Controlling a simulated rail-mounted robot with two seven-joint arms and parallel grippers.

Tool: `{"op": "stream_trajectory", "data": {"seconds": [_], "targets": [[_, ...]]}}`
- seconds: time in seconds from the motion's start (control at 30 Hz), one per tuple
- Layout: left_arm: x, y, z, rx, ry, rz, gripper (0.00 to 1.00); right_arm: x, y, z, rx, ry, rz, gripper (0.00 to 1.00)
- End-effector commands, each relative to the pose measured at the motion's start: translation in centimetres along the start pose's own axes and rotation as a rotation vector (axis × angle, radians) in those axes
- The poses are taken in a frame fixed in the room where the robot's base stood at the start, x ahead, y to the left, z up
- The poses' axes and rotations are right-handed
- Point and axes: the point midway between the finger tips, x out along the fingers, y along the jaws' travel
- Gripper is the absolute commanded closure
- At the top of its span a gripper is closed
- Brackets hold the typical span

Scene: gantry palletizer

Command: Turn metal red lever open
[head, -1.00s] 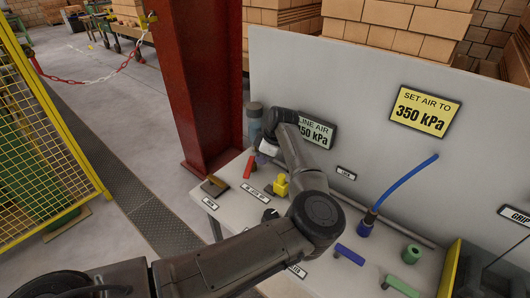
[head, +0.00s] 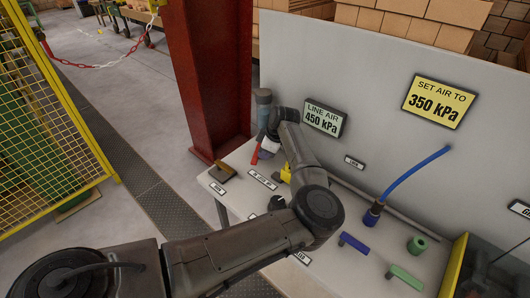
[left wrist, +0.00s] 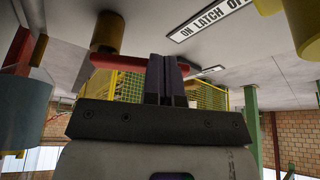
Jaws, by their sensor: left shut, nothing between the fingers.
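The red lever (head: 255,155) is a short bar near the back left of the grey bench, beside the grey upright cylinder. In the left wrist view the red lever (left wrist: 118,62) runs sideways by a brass-coloured cylinder (left wrist: 107,32). My left gripper (head: 264,142) is at the lever, partly hidden by my own arm. In the left wrist view my left gripper's fingers (left wrist: 166,68) are together and empty. They overlap the lever's right part; whether they touch it I cannot tell. My right gripper is not in view.
A LINE AIR display (head: 323,118) reads 450 kPa; a yellow sign (head: 438,102) says 350 kPa. A yellow part (head: 286,173), a blue hose (head: 412,174), a blue handle (head: 354,243) and a green handle (head: 405,277) are on the bench. A red column (head: 210,80) stands behind left.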

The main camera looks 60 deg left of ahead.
Motion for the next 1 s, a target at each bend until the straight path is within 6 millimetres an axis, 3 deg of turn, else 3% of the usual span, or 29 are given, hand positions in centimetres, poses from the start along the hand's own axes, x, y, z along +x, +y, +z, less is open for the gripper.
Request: {"op": "stream_trajectory", "data": {"seconds": [1.0], "targets": [[0.3, -0.6, -1.4, 0.204, 0.0, 0.079, 1.0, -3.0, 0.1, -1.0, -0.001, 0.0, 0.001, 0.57]]}}
